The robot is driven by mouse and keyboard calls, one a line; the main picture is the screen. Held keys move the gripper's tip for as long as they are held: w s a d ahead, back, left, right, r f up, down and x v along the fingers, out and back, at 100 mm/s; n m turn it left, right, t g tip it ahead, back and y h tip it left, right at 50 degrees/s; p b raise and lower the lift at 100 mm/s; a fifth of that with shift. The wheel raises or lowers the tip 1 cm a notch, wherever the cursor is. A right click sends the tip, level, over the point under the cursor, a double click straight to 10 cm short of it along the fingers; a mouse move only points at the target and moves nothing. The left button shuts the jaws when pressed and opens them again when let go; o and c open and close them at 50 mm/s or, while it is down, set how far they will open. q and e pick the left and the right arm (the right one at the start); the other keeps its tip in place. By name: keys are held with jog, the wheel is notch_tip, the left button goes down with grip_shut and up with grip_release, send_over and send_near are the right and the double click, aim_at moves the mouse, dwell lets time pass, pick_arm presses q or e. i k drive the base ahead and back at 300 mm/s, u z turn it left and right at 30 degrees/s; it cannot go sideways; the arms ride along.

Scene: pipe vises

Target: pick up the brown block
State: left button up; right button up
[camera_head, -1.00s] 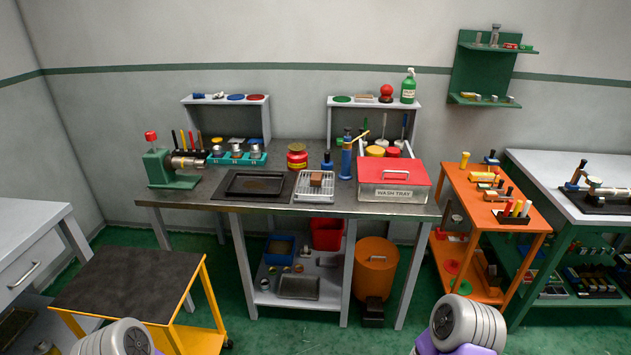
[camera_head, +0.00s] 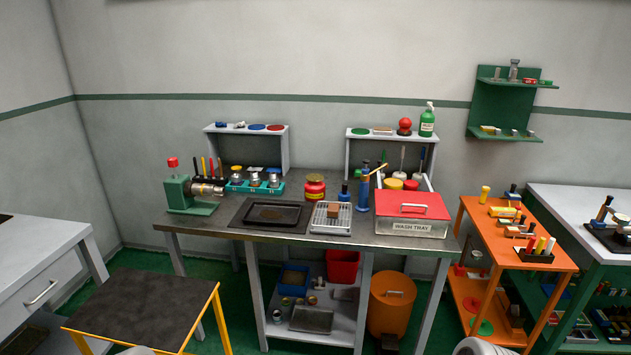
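A small brown block (camera_head: 333,211) sits on a light grey wire rack (camera_head: 331,227) at the front middle of the grey workbench. The rack stands between a black tray (camera_head: 272,215) and the wash tray with a red lid (camera_head: 411,203). Neither of my grippers shows. Only small rounded pieces of my arms show at the bottom edge, far from the block.
A green vise (camera_head: 190,192) stands at the bench's left end. A blue cylindrical tool (camera_head: 363,190) stands just right of the rack. A yellow-framed cart (camera_head: 145,305) is at front left, an orange shelf cart (camera_head: 519,235) at right. Green floor shows between them.

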aim_at(333, 209)
jog(key=z, duration=0.3)
jog(key=i, duration=1.9)
jog(key=u, duration=0.95)
